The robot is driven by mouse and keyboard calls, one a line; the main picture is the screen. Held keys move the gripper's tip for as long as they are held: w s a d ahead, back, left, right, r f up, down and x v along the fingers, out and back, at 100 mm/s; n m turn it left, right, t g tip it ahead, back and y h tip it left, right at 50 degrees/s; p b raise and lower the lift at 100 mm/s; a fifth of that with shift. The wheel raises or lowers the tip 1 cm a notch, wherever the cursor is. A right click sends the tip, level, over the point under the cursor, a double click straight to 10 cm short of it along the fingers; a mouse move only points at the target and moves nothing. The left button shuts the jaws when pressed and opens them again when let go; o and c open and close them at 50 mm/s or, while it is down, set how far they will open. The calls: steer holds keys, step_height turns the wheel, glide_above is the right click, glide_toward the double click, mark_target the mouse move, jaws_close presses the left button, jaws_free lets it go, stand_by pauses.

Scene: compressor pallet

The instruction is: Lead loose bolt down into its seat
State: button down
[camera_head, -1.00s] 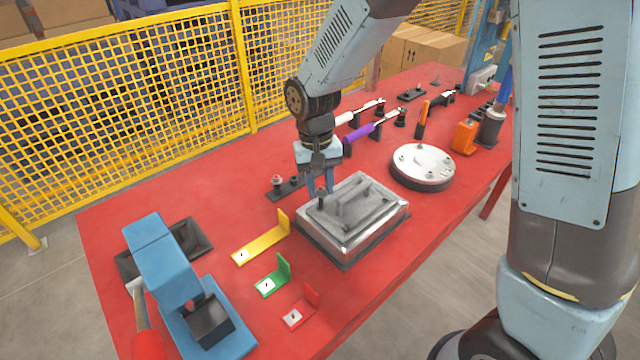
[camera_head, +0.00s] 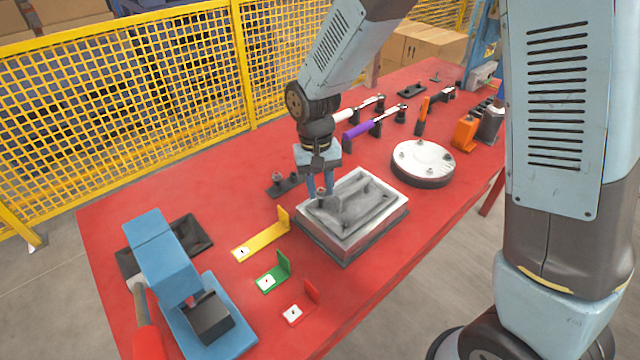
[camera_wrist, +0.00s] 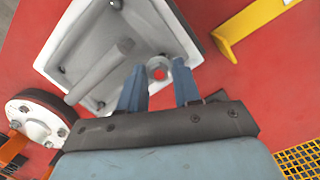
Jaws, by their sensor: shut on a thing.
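The bolt also shows in the head view (camera_head: 321,192), small between the fingertips. It is at the block's corner; its lower end is hidden, so I cannot tell how deep it sits. Other corners show dark bolts or holes (camera_wrist: 116,4).
Yellow (camera_head: 262,240), green (camera_head: 274,276) and red (camera_head: 301,307) angle brackets lie left of the block. A blue press-like device (camera_head: 180,280) stands front left. A round white-topped flange (camera_head: 422,160) is to the right. A dark bolt holder (camera_head: 284,186) lies behind the gripper.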

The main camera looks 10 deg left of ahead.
steer(key=shift+f, duration=0.8)
steer(key=c, duration=0.7)
jaws_free()
steer(key=r, duration=0.4)
steer(key=w+r, duration=0.1)
steer(key=r, duration=0.4)
steer(key=a+r, duration=0.1)
steer(key=r, duration=0.3)
steer(key=shift+w+r, duration=0.25)
